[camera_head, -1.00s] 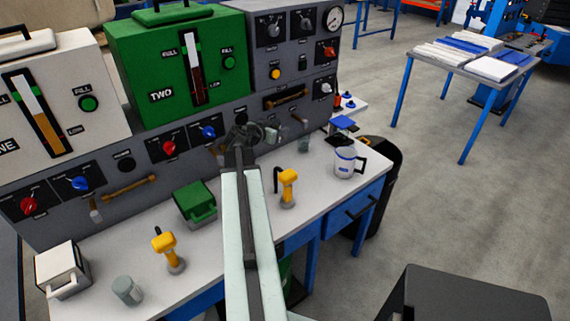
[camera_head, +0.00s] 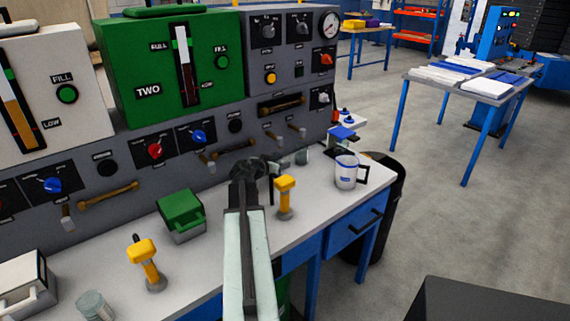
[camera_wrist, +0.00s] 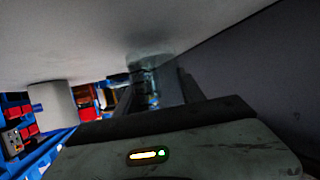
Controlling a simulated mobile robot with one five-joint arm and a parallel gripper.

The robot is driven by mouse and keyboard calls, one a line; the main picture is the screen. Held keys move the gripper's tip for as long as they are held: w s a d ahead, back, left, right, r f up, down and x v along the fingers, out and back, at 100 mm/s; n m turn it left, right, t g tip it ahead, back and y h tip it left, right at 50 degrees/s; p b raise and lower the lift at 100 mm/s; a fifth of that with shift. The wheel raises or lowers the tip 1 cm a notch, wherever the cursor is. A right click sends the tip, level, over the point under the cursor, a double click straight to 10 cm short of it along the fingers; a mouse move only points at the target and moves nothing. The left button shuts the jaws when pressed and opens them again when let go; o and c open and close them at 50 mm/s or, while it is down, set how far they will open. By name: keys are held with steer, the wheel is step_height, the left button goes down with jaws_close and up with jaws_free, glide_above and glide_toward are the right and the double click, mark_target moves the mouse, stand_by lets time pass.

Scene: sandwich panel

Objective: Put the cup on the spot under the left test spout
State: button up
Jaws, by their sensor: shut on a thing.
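My gripper (camera_head: 256,168) is above the far part of the bench, near the panel. It is shut on a clear, greenish cup (camera_wrist: 147,66), which sits between its fingers in the wrist view. In the head view the cup is mostly lost behind the fingers. Spout-like fittings stick out of the panel's lower face: one at left (camera_head: 67,216), others near the middle (camera_head: 208,162) and right (camera_head: 297,131). I cannot tell which is the left test spout, and its spot is not clearly visible.
The white bench (camera_head: 225,230) carries a green box (camera_head: 181,215), two yellow-handled levers (camera_head: 143,252) (camera_head: 285,197), a glass jar (camera_head: 94,306) at front left and a jug (camera_head: 346,171) at right. A small grey vessel (camera_head: 302,156) stands near the panel. The grey panel (camera_head: 110,150) bounds the back.

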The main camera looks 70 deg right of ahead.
steer(key=d, duration=0.3)
steer(key=shift+s+d, duration=0.25)
steer(key=shift+d, duration=0.15)
steer(key=shift+s+d+f+b, duration=0.1)
steer(key=shift+d+f+b, duration=0.2)
steer(key=shift+f+b, duration=0.35)
steer(key=shift+a+f, duration=0.1)
steer(key=o, duration=1.4)
steer(key=shift+c, duration=0.2)
